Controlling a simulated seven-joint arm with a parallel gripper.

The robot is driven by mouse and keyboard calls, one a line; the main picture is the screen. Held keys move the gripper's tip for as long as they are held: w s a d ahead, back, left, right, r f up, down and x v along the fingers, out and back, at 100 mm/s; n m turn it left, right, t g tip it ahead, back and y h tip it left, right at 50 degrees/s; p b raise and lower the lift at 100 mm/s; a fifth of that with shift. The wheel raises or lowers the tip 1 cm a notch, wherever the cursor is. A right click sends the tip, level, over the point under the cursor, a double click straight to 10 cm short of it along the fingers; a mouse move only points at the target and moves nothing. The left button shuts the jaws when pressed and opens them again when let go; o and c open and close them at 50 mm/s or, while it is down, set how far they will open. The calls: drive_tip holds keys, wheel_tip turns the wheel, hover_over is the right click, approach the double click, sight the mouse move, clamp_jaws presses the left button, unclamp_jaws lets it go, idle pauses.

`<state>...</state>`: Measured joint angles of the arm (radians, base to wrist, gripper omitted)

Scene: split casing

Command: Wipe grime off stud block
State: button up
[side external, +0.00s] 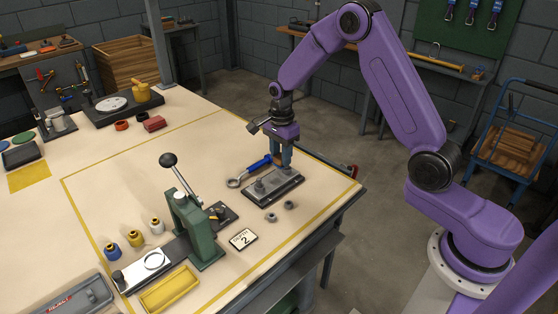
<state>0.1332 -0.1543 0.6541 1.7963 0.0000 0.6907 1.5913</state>
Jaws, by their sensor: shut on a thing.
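The stud block (281,194) is a dark grey rectangular block with raised studs on top. It lies on the pale bench inside the yellow outline, near the bench's right edge. My gripper (285,163) points down just above the block's far end. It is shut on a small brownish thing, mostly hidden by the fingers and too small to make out. I cannot tell whether that thing touches the block. Grime on the block cannot be made out at this size.
A green lever press (196,228), a card marked 2 (243,239), several small bottles (134,238) and a yellow tray (170,289) stand nearer the camera.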

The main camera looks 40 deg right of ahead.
drive_tip(key=shift+f, duration=0.1)
hover_over(280, 185)
drive_tip(key=shift+s+d+f, duration=0.1)
drive_tip(key=shift+s+f, duration=0.05)
drive_tip(key=shift+f, duration=3.9)
drive_tip(key=shift+w, duration=0.85)
drive_tip(key=shift+c, duration=0.4)
drive_tip(key=shift+w, duration=1.25)
drive_tip(key=shift+s, duration=1.95)
drive_tip(key=shift+s+r, duration=0.15)
drive_tip(key=shift+r, duration=4)
